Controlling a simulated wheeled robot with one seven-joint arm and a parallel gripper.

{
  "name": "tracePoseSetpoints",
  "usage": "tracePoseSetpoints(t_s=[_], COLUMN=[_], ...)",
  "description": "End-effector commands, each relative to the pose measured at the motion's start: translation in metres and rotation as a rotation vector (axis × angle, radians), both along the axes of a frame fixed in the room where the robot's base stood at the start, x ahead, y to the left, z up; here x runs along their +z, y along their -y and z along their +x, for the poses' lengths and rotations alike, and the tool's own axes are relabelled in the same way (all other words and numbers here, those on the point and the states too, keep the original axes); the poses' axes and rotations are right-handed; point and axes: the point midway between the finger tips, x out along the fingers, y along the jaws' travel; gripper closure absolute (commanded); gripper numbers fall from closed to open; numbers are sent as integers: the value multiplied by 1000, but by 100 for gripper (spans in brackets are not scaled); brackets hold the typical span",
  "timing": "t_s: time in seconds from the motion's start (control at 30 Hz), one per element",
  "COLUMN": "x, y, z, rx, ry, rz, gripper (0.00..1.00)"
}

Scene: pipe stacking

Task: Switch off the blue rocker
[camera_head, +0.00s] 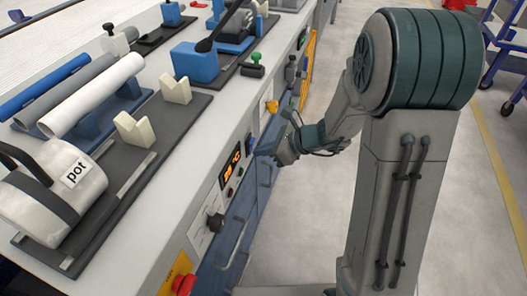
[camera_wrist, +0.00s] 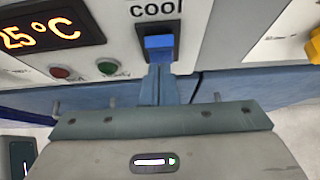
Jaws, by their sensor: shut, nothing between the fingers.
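The blue rocker (camera_wrist: 159,42) sits in a black frame under the word "cool" on the panel in the wrist view. Its upper part is bright blue and its lower part is darker. My gripper (camera_wrist: 160,70) is shut and empty, with its fingertips at the rocker's lower edge. I cannot tell whether they touch it. In the head view my gripper (camera_head: 278,152) is close to the front panel, just right of the orange display. The rocker is small and hard to make out there.
The display (camera_wrist: 40,26) reads 25 °C, with a red light (camera_wrist: 61,72) and a green light (camera_wrist: 107,67) below it. A yellow knob (camera_wrist: 314,45) is at the right. A black knob (camera_head: 215,222) and a red button (camera_head: 184,284) are nearer on the panel. The floor beside the bench is clear.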

Motion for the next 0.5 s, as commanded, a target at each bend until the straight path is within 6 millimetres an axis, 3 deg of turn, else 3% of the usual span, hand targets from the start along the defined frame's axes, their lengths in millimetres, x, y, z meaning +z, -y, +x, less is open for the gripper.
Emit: tracePoseSetpoints(t_s=[0.5], x=[19], y=[-3], z=[0], rx=[6], ry=[4], rz=[5], gripper=[100])
